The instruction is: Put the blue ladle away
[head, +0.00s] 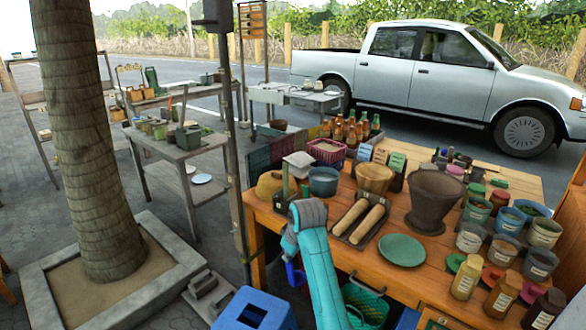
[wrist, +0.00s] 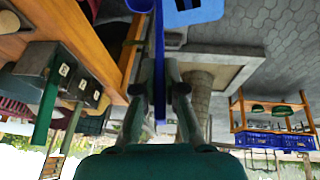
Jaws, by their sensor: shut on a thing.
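The blue ladle shows in the wrist view as a long thin blue handle (wrist: 160,45) between the two fingers of my gripper (wrist: 161,85). My gripper is shut on it. A wider blue part at the top edge of that view looks like its bowl, partly cut off. In the head view the blue ladle (head: 295,275) hangs beside my teal arm, off the left end of the wooden table (head: 262,222), above the pavement. My gripper is mostly hidden behind my arm there.
A blue bin (head: 252,308) stands on the ground below. The table bears a tray with two rolls (head: 357,220), a green plate (head: 402,250), a dark mortar (head: 432,200) and several jars. A green basket (head: 365,305) sits under it. A pole (head: 236,150) stands near the table's left end.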

